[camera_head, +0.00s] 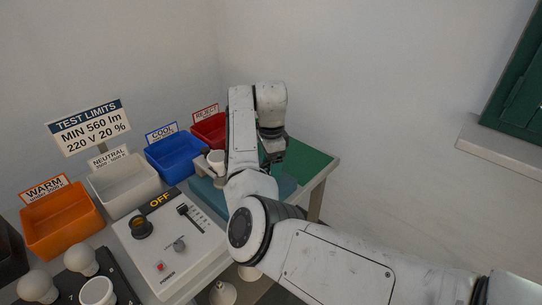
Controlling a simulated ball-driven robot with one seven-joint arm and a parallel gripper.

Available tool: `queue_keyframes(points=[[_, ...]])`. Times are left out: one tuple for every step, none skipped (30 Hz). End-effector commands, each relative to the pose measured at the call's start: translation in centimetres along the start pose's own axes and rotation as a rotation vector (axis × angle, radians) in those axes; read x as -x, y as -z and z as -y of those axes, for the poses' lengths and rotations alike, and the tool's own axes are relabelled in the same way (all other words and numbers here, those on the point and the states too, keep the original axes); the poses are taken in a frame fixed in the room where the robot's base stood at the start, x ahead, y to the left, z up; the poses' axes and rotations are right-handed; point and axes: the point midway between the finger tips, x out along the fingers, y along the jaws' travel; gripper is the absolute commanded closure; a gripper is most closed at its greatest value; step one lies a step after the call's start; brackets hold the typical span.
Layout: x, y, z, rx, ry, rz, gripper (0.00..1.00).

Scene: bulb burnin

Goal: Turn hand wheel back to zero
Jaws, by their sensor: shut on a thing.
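My gripper (272,150) points down at the back right, over the right part of the teal unit and the green mat. Its dark jaws are small in the picture. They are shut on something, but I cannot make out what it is. The teal unit (288,186) is largely covered by my white arm. I cannot make out the hand wheel or its scale; the arm hides much of that area.
A control panel (205,239) reading OFF stands in front. Orange (63,235), white (126,196), blue (174,172) and red (205,143) bins line the back. A white cup-like thing (215,159) is left of my arm. Bulbs (81,260) stand front left.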

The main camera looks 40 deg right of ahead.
Motion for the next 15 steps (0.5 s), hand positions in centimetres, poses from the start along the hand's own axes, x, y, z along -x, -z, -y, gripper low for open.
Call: queue_keyframes(points=[[0.6,0.1,-0.11,0.043,-0.004,-0.002,0.55],[0.62,0.11,-0.1,0.072,-0.004,-0.003,0.55],[0.62,0.11,-0.09,0.11,-0.004,-0.002,0.55],[0.57,0.13,-0.1,0.138,-0.004,-0.002,0.55],[0.57,0.13,-0.1,0.167,-0.004,-0.003,0.55],[0.58,0.09,-0.07,0.206,-0.003,-0.001,0.55],[0.57,0.1,-0.09,0.234,-0.004,-0.002,0.55],[0.55,0.09,-0.09,0.263,-0.004,-0.002,0.55],[0.54,0.09,-0.1,0.301,-0.004,-0.001,0.55],[0.55,0.11,-0.09,0.328,-0.004,-0.001,0.55],[0.55,0.11,-0.08,0.358,-0.003,-0.001,0.55],[0.51,0.13,-0.08,0.396,-0.004,-0.001,0.55],[0.48,0.12,-0.09,0.424,-0.004,-0.001,0.55],[0.49,0.08,-0.07,0.453,-0.003,-0.001,0.55],[0.5,0.08,-0.07,0.491,-0.003,-0.001,0.55]])
